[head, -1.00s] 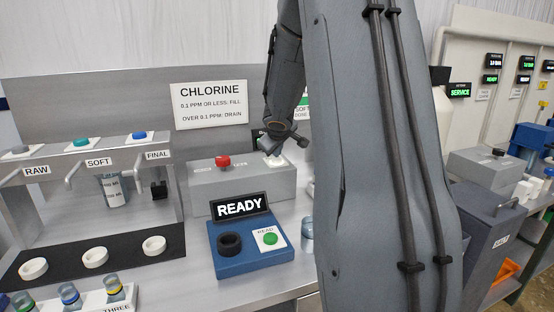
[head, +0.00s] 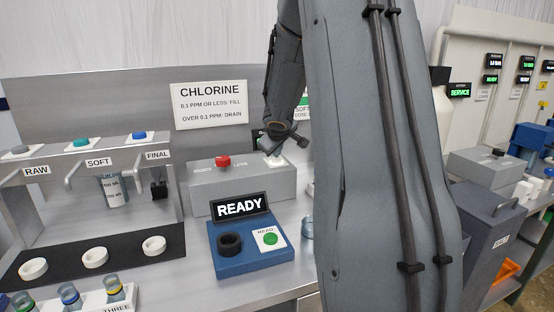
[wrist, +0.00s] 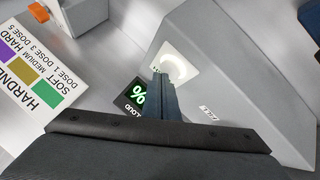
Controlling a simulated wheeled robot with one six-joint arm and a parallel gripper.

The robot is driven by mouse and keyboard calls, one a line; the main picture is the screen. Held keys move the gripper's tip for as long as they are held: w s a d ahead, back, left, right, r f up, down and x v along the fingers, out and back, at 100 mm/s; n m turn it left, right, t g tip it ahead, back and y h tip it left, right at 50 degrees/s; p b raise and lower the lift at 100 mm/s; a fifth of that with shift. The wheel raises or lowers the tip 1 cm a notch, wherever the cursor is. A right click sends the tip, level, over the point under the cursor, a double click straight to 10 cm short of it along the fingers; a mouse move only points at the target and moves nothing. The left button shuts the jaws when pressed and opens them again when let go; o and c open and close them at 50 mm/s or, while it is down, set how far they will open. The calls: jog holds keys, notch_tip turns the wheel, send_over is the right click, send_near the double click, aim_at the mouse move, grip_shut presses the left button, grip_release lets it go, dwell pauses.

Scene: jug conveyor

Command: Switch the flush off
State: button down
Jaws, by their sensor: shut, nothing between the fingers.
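A grey box (head: 240,188) stands on the bench in the head view, with a red knob (head: 222,161) and a white plate (head: 274,161) on top. The box's small labels are too faint to read there, so I cannot tell which control is the flush. My gripper (head: 277,151) is over the white plate. In the wrist view my gripper (wrist: 158,78) is shut and empty, its tips at the edge of a white plate with a pale round control (wrist: 174,68). The fingers hide part of that plate. I cannot tell whether they touch it.
A dark display (wrist: 138,95) with a green percent sign sits beside the fingers. A hardness card (wrist: 38,82) lies at left. In the head view, a blue READY reader (head: 248,254) stands in front of the box and a tap rack (head: 95,215) stands at left.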

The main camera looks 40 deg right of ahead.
aim_at(277, 160)
jog(key=shift+f, duration=0.1)
dwell(0.3)
jog(key=shift+f+b, duration=0.4)
jog(key=shift+b, duration=0.25)
jog(key=shift+r+p, duration=0.4)
notch_tip(277, 160, up, 6)
jog(key=p, duration=0.6)
jog(key=shift+r, duration=0.1)
dwell(0.5)
